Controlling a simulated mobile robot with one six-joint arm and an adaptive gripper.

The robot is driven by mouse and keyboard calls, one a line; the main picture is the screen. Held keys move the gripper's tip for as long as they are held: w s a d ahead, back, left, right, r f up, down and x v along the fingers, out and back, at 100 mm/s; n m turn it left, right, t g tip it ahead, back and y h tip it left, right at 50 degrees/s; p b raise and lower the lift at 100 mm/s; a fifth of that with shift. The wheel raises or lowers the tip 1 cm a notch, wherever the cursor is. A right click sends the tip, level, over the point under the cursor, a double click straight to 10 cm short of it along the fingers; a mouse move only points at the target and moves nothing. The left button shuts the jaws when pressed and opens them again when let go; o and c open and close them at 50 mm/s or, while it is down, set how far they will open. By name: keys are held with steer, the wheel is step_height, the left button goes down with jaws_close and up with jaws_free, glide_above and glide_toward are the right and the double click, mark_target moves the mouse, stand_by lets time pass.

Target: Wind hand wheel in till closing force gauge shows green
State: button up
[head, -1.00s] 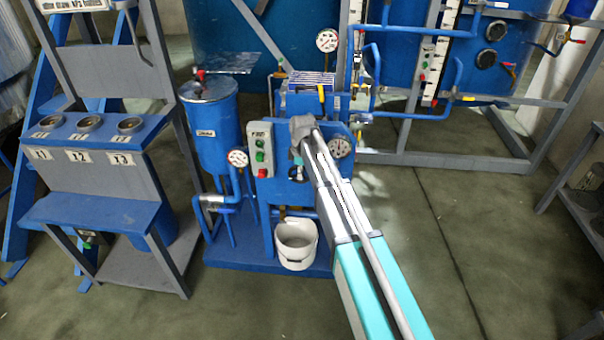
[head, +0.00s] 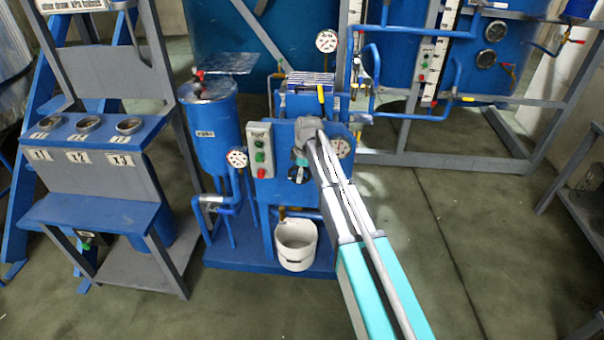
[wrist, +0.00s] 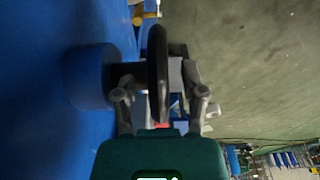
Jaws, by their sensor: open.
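The black hand wheel (wrist: 158,75) stands edge-on in the wrist view, on a short shaft from a blue round boss (wrist: 92,77) on the blue machine. My gripper (wrist: 161,94) is open, one finger on each side of the wheel rim, with gaps showing. In the head view my gripper (head: 299,174) is at the machine's front panel and largely hides the wheel. A white round gauge (head: 341,147) sits just right of my wrist, partly covered by my arm. Its needle and colours are too small to read.
A control box with buttons (head: 261,150) is left of my gripper, and a second gauge (head: 237,158) is beyond it. A white bucket (head: 296,244) stands below on the blue base (head: 225,257). A grey-blue rack (head: 95,210) is at left.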

steer(key=shift+r, duration=0.1)
steer(key=r+p, duration=0.1)
steer(key=d+r+h+p, duration=0.1)
steer(key=p, duration=0.1)
steer(key=r+h+p, duration=0.1)
steer(key=r, duration=0.1)
steer(key=shift+s+d, duration=0.25)
steer(key=shift+d, duration=0.05)
steer(key=shift+s+d+r+t+h+p, duration=0.1)
steer(key=shift+d+r+t+h+p, duration=0.1)
steer(key=shift+d+r+h+p, duration=0.3)
steer(key=shift+d+r+t+h+p, duration=0.2)
steer(key=shift+d+r+h+p, duration=0.1)
steer(key=shift+r+p, duration=0.4)
steer(key=s+d+f+m+y+b, duration=0.1)
steer(key=s+d+f+m+b, duration=0.2)
steer(key=s+d+m, duration=0.85)
steer(key=s+d+f+m+y+b, duration=0.1)
steer(key=s+d+f+m+b, duration=0.25)
steer(key=s+d+m, duration=0.75)
step_height(320, 180, up, 16)
steer(key=s+a+n+p, duration=0.2)
steer(key=n+p, duration=0.3)
steer(key=p, duration=1.1)
steer(key=shift+s+a+r+g+p, duration=0.25)
steer(key=shift+s+g+p, duration=0.1)
steer(key=shift+g+p, duration=0.05)
steer(key=shift+a, duration=0.15)
